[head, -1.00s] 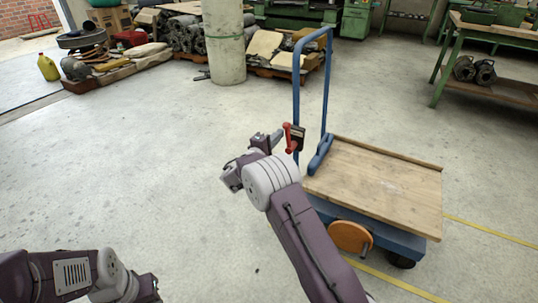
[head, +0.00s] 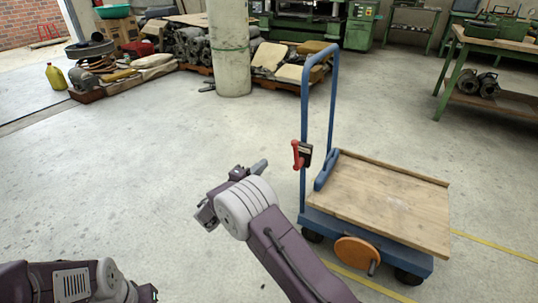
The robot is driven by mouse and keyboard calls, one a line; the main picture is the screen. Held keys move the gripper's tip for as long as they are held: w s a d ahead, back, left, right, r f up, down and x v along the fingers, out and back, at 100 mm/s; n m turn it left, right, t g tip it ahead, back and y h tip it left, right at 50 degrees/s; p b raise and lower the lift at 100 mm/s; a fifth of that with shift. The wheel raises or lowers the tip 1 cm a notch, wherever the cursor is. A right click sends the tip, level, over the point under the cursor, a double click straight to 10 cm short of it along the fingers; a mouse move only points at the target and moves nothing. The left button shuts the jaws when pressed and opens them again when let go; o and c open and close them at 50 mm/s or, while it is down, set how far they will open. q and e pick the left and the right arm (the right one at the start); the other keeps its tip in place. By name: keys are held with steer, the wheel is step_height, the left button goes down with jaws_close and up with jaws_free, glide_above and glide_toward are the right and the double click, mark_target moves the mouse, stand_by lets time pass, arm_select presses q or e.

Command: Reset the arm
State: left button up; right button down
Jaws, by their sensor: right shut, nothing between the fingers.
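My right arm comes in from the bottom middle, and its gripper (head: 262,166) shows partly beyond the pale wrist joint. It is shut and empty, held in the air left of the trolley. My left arm (head: 75,282) lies folded at the bottom left corner, and its gripper is not in the picture. The flat trolley (head: 385,204) has a wooden deck, a blue frame and an upright blue handle (head: 334,95). A red lever on a dark clamp (head: 305,155) sits on the handle post, apart from my right gripper.
An orange disc (head: 356,252) is on the trolley's near side. A concrete pillar (head: 229,50) stands at the back, with piled sacks and boards around it. A green workbench (head: 490,75) is at the right. The floor at left and middle is clear.

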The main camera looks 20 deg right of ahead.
steer(key=shift+s+a, duration=0.3)
steer(key=shift+a, duration=0.05)
